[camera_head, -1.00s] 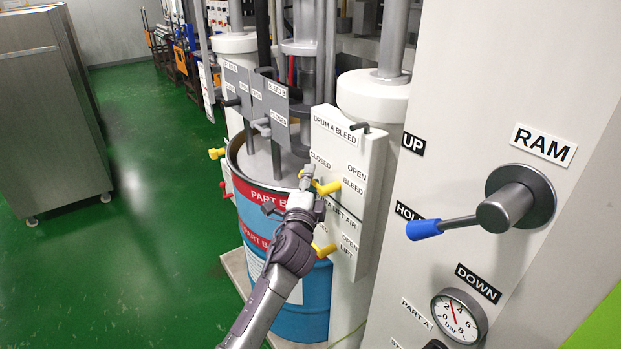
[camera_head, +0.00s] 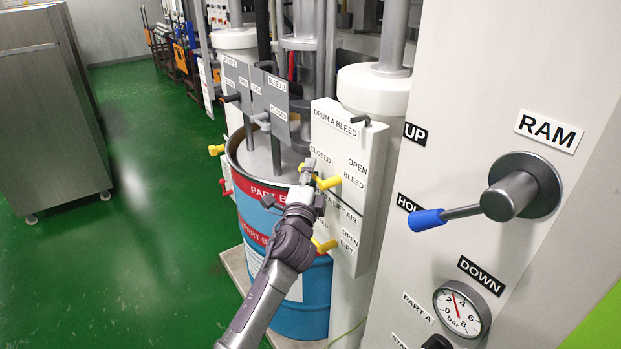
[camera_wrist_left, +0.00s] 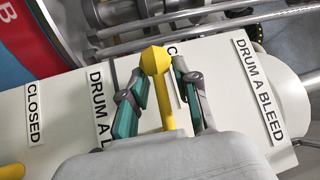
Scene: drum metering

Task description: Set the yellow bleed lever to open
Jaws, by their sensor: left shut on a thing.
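The yellow bleed lever (camera_head: 329,183) is on the white DRUM A BLEED panel (camera_head: 349,148), between the CLOSED label on the left and the OPEN label on the right. Its yellow knob also shows in the left wrist view (camera_wrist_left: 156,60), where its stem runs between my two fingers. My left gripper (camera_head: 308,170) is shut on this lever; the fingers partly cover it in the head view. The knob sticks out past the fingertips in the wrist view. My right gripper is not in view.
A second yellow lever (camera_head: 324,246), by the LIFT labels, sits just below on the same panel. A blue and red drum (camera_head: 301,307) stands behind my left arm. The RAM lever with a blue grip (camera_head: 427,219) is on the cabinet at right.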

